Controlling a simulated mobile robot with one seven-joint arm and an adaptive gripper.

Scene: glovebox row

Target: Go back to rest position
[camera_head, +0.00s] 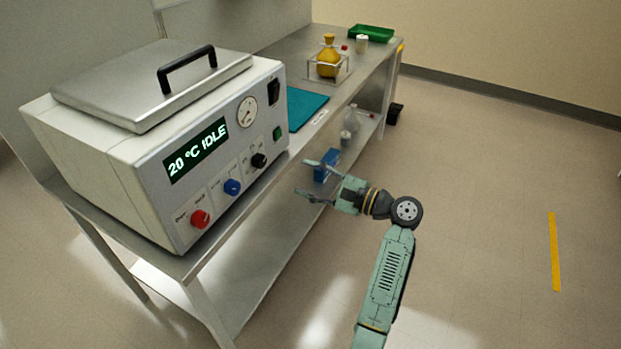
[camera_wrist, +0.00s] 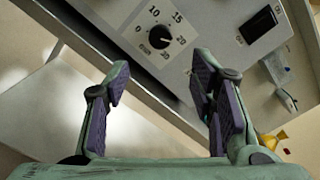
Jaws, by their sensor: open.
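My gripper (camera_head: 308,178) is open and empty in the head view, in front of the bench edge to the right of the white bath unit (camera_head: 150,150). In the wrist view my gripper (camera_wrist: 160,100) has its two fingers apart with nothing between them. Beyond the fingers is the unit's front panel, with a black knob (camera_wrist: 158,37) and a black switch (camera_wrist: 258,25). The unit's display reads "20 °C IDLE", and its lid is shut. The fingers look apart from the panel.
A blue box (camera_head: 327,166) stands on the lower shelf. The floor (camera_head: 480,190) at right is clear.

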